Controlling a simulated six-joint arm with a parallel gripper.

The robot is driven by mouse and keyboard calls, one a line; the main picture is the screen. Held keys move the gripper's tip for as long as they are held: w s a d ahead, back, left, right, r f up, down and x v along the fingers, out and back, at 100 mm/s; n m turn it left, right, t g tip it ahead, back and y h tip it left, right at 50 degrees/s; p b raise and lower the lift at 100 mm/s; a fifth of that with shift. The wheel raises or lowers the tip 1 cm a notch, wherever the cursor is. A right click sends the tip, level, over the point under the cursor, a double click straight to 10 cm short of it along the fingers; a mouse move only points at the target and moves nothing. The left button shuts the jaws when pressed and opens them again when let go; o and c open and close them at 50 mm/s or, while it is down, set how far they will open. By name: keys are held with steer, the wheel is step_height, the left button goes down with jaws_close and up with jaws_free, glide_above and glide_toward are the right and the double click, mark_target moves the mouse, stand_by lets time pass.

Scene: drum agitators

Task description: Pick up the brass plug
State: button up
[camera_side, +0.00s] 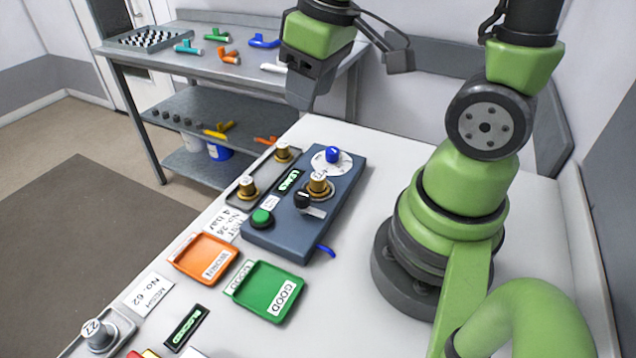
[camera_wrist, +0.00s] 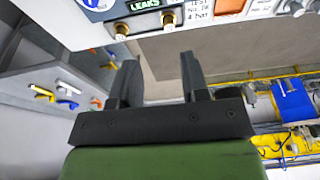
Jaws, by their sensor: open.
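Several brass pieces are in view, and I cannot tell which one is the plug. In the side view, one brass piece (camera_side: 247,188) and another brass piece (camera_side: 282,153) stand upright in a narrow dark tray left of the blue-grey test box. A third brass piece (camera_side: 318,186) stands on the box itself. The wrist view shows two brass pieces, one (camera_wrist: 122,31) and another (camera_wrist: 168,19), at its top edge. My gripper (camera_wrist: 160,62) is open, with nothing between its fingers. In the side view my gripper (camera_side: 302,98) hangs above and behind the box, apart from the brass pieces.
The test box (camera_side: 340,200) carries a blue knob, a black knob and a green button. An orange tray (camera_side: 203,258) and a green tray (camera_side: 265,290) lie in front. A grey bench (camera_side: 200,65) with coloured pieces stands behind.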

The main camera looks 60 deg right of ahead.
mark_target(316, 175)
steer(key=d+f+n+g, duration=0.1)
steer(key=f, duration=0.2)
steer(key=d+f+n+g, duration=0.1)
steer(key=f, duration=0.2)
steer(key=d+f+n, duration=0.1)
steer(key=f, duration=0.2)
steer(key=shift+w+g, duration=0.35)
steer(key=shift+g, duration=0.05)
steer(key=shift+d+f, duration=0.1)
steer(key=shift+f, duration=4.8)
jaws_close()
